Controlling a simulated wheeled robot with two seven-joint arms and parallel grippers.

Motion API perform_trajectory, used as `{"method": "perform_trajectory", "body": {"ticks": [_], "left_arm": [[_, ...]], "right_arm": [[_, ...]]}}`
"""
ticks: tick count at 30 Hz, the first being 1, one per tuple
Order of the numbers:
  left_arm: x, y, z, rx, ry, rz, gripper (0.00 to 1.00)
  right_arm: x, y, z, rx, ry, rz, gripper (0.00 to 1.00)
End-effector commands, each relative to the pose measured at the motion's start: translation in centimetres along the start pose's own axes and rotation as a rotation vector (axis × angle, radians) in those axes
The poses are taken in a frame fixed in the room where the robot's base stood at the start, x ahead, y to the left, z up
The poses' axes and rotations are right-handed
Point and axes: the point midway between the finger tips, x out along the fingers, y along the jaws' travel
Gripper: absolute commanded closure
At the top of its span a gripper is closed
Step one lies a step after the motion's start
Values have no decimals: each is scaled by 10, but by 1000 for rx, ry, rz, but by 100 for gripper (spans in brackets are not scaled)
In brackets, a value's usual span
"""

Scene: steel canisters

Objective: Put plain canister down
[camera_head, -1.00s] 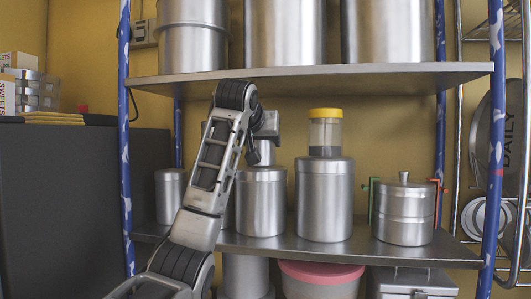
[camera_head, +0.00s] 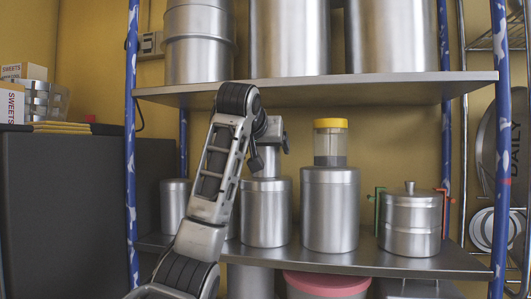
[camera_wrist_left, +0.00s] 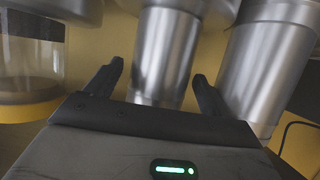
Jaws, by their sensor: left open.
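A small, narrow, plain steel canister (camera_head: 265,163) stands upright on the lid of a wider steel canister (camera_head: 266,212) on the middle shelf. It also shows upside down in the left wrist view (camera_wrist_left: 166,50), between the fingers. My left gripper (camera_head: 271,149) is open around the upper part of the small canister. Its two dark fingers also show in the left wrist view (camera_wrist_left: 160,78), one on each side, with gaps to the steel. My forearm hides part of the shelf left of the canisters. My right gripper is not in view.
A tall steel canister (camera_head: 330,212) bears a yellow-lidded clear jar (camera_head: 330,145) just right of the gripper. The upper shelf (camera_head: 330,88) hangs close above. A blue post (camera_head: 131,150) stands left.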

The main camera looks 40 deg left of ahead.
Motion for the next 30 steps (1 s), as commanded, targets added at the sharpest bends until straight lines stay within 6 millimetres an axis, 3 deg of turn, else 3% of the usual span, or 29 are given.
{"method": "perform_trajectory", "body": {"ticks": [8,12,18,30], "left_arm": [[-70,1,0,0,8,3,18],[-86,0,-5,6,24,-2,18],[-96,0,-2,3,13,-2,18],[-98,0,0,0,0,0,18]], "right_arm": [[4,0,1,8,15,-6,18],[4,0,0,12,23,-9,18],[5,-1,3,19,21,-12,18],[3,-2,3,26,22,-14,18]]}}
